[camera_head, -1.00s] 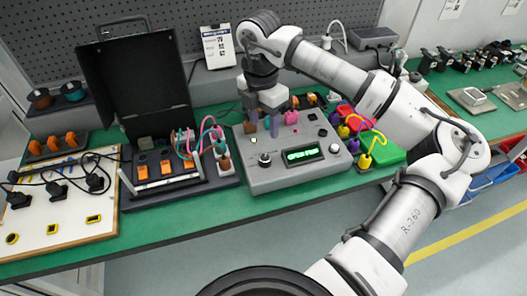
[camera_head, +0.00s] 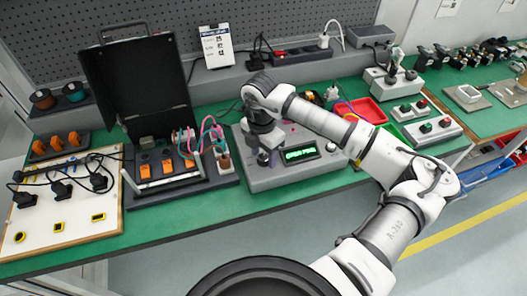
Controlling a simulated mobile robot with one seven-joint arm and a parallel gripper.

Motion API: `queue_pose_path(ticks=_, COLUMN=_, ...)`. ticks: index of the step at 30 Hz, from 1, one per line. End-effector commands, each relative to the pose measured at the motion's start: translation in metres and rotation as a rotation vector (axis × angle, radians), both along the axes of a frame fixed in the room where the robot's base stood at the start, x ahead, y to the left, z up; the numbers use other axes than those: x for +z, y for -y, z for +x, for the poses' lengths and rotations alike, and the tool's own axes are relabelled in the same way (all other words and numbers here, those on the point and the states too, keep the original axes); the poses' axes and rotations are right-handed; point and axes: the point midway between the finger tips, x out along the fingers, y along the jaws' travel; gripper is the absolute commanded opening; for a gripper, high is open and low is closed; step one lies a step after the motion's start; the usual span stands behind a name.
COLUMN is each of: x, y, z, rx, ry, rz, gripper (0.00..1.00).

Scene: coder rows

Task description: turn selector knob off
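A grey control box (camera_head: 290,180) with a lit green display (camera_head: 300,153) stands on the green bench. A dark round knob (camera_head: 263,158) sits at the left of its sloped face, left of the display. My gripper (camera_head: 264,150) points down at this knob, directly over or around it. The fingertips are small and dark against the knob, so I cannot tell whether they touch it or how far apart they are. The knob's pointer direction cannot be read. My arm hides much of the box's top and right side.
An open black case (camera_head: 160,165) with orange switches and coloured cables stands just left of the box. A white board (camera_head: 65,215) with black plugs lies further left. A red bin (camera_head: 368,111) and button boxes (camera_head: 433,130) are on the right, beyond my arm.

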Motion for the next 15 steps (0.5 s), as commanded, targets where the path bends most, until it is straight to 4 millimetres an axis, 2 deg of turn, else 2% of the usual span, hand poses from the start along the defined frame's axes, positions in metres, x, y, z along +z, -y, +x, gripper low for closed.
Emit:
queue_pose_path(ticks=1, x=0.0002, y=0.0001, z=0.0001, rx=0.000, ry=0.000, rz=0.000, gripper=0.45)
queue_pose_path(ticks=10, x=0.0005, y=0.0000, z=0.0000, rx=0.000, ry=0.000, rz=0.000, gripper=0.07)
queue_pose_path(ticks=15, x=-0.0005, y=0.0001, z=0.0001, rx=0.010, ry=0.000, rz=0.000, gripper=0.07)
